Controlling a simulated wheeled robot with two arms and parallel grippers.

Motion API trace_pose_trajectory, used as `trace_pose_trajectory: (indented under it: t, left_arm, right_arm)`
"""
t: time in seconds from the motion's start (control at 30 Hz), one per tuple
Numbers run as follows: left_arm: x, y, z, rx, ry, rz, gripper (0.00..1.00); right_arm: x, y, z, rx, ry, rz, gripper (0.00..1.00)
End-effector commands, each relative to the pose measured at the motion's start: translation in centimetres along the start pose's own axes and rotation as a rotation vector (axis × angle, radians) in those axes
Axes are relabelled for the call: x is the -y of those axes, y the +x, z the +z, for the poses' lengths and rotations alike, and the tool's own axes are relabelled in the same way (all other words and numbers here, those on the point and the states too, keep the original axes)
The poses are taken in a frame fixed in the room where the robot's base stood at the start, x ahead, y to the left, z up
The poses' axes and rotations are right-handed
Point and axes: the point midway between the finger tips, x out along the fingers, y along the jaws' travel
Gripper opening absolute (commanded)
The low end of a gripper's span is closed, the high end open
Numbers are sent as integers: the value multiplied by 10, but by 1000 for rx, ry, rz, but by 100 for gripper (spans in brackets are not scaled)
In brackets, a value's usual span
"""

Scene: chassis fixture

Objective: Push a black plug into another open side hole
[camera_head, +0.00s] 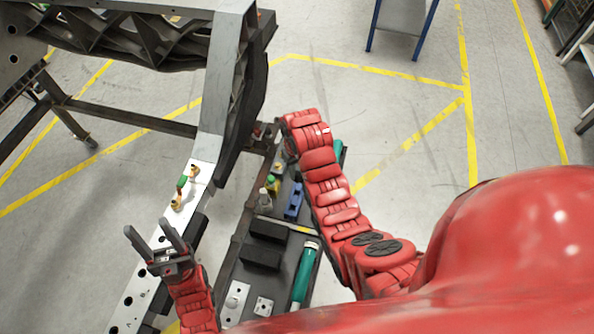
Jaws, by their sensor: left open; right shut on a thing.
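The chassis (213,90) is a grey metal frame with a dark inner side. Its pale side beam runs down to the lower left and has several open round holes (142,272). My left gripper (172,228) is open and empty, with its two fingers pointing up over this beam. My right gripper (262,131) is at the dark inner side of the chassis, above the far end of the parts tray. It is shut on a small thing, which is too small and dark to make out. No black plug can be told apart, and the side hole there is hidden.
The dark parts tray (228,262) lies beside the beam. It holds a blue block (294,200), small bottles (272,186), black boxes (260,257) and a teal cylinder (304,275). A brass and green fitting (182,187) sits on the beam.

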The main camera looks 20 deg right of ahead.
Motion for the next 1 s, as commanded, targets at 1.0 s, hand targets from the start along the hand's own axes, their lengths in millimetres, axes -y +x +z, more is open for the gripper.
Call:
trace_pose_trajectory:
  t: [1.0]
  left_arm:
    - [2, 43, -7, 0, 0, 0, 55]
  right_arm:
    - [-2, -46, -3, -1, 0, 1, 0]
